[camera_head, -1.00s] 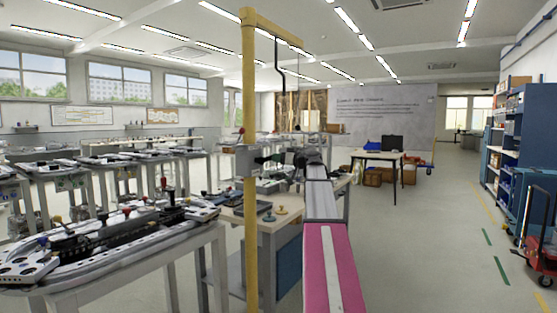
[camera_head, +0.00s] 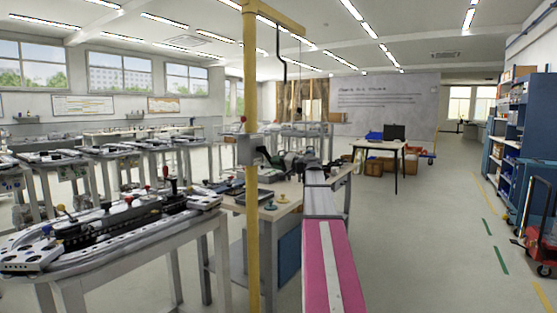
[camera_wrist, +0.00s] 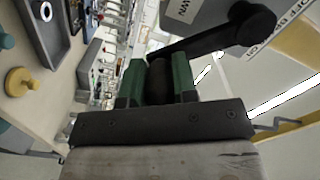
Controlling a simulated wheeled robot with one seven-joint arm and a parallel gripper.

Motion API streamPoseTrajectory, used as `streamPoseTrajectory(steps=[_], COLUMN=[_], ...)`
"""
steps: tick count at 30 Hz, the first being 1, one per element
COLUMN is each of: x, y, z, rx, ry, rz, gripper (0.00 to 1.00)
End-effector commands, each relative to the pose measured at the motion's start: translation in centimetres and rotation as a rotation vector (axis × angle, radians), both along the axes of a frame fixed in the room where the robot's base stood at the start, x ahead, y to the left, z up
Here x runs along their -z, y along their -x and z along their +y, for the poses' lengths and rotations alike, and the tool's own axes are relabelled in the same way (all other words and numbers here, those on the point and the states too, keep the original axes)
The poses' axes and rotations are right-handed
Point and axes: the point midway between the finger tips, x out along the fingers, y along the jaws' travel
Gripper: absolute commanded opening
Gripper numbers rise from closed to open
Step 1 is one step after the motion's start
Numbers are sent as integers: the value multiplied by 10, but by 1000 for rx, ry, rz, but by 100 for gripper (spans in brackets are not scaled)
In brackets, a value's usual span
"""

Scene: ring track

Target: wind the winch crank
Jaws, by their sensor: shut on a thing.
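The winch is a grey box (camera_head: 245,150) on a yellow post (camera_head: 251,220). It shows tilted at the top of the wrist view (camera_wrist: 200,14), with a black crank (camera_wrist: 215,36) running from a round hub on the right to a dark grip on the left. My gripper (camera_wrist: 158,80) has green finger pads, one on each side of the dark crank grip, and is shut on it. In the head view my gripper (camera_head: 270,159) is small, just right of the post beside the winch; the crank is hard to make out there.
A yellow beam with a dark hook (camera_head: 284,70) reaches from the post top. A workbench (camera_head: 270,208) with knobs and a tray stands behind the post. A long table with a track (camera_head: 110,232) is at left. The floor at right is clear up to a red cart (camera_head: 540,240).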

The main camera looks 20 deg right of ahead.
Motion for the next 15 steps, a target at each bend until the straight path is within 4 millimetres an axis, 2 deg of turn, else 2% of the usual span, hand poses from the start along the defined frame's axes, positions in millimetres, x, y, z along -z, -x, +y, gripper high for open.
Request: streamPoseTrajectory(steps=[6, 15], x=[13, 21], y=[11, 23], z=[12, 28], rx=[0, 0], ry=[-159, -353], rz=[127, 278], gripper=[0, 0])
